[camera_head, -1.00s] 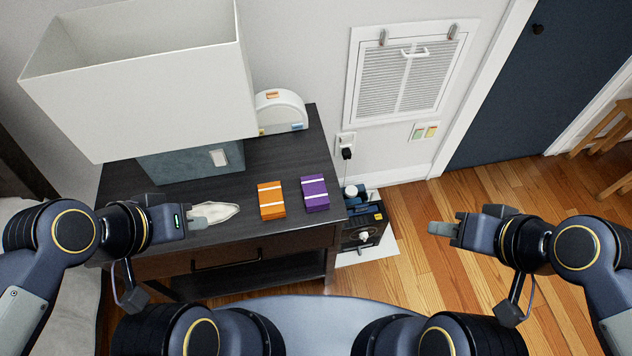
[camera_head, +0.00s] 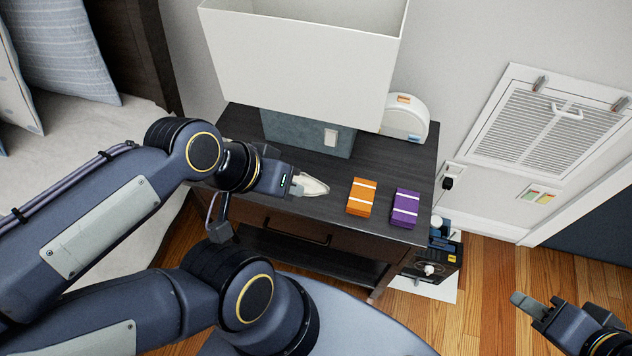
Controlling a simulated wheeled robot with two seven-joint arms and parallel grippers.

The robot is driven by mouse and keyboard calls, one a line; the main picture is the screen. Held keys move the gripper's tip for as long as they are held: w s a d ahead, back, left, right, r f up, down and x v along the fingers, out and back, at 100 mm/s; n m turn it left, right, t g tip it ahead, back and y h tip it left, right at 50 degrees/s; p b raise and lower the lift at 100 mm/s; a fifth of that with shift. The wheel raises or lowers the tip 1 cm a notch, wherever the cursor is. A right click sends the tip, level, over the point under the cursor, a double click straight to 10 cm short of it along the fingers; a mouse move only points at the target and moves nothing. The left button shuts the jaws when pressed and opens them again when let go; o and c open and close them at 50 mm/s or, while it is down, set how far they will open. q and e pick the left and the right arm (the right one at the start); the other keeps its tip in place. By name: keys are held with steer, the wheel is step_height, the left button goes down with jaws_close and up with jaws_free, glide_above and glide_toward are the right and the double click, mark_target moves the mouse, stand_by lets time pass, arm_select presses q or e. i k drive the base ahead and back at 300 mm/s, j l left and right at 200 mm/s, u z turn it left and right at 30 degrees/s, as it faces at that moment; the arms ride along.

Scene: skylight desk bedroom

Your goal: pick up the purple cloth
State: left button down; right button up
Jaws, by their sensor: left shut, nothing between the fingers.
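The purple cloth (camera_head: 405,208) looks like a small folded block with white bands. It lies on the dark nightstand top near its front right corner. An orange block of similar shape (camera_head: 361,196) lies just left of it. My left gripper (camera_head: 301,191) is shut and empty at the front edge of the nightstand, left of both blocks and apart from them. My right gripper (camera_head: 525,302) is over the floor at the lower right, away from the nightstand. Its fingers show as one block, and I cannot tell whether they are open.
The nightstand (camera_head: 260,197) also holds a large lamp (camera_head: 300,60), a white rounded item (camera_head: 405,118) and a pale shallow dish (camera_head: 313,185) beside my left gripper. A black device (camera_head: 430,265) stands on the floor to the right. A bed (camera_head: 80,150) is at left.

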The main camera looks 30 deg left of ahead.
mark_target(405, 205)
steer(key=z, duration=0.35)
steer(key=j+z, duration=0.3)
steer(key=z, duration=0.2)
steer(key=k+j+z, duration=0.1)
steer(key=j+z, duration=0.15)
steer(key=z, duration=0.2)
steer(key=k+j+z, duration=0.1)
steer(key=j+z, duration=0.15)
steer(key=z, duration=0.25)
steer(key=k, duration=0.1)
